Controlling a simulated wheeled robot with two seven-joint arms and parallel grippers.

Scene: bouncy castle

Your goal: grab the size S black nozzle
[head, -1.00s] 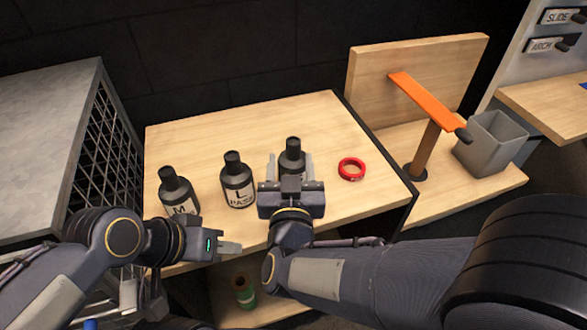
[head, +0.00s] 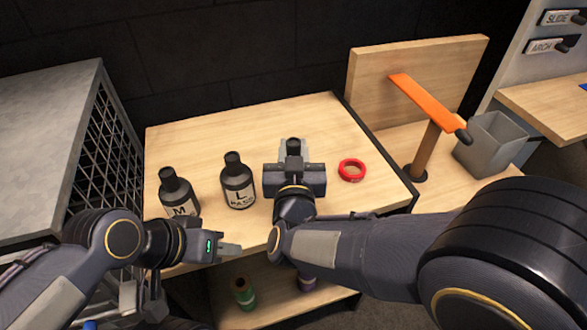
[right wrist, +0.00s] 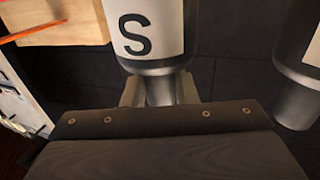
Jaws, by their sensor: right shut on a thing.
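The size S black nozzle (right wrist: 148,38) shows in the right wrist view, with an "S" on its white label. In the head view only its dark top (head: 293,146) shows; my gripper hides the rest. My right gripper (right wrist: 160,90) is shut on the narrow neck of this nozzle. It also shows in the head view (head: 293,152), over the right part of the table. My left gripper (head: 228,249) hangs near the table's front edge, away from the nozzles; its jaw gap is unclear.
Black nozzles marked M (head: 177,192) and L (head: 237,182) stand to the left on the wooden table (head: 240,120). A red tape roll (head: 351,170) lies close on the right. A wire cage (head: 112,150) borders the left; an orange-armed stand (head: 432,125) is beyond the right edge.

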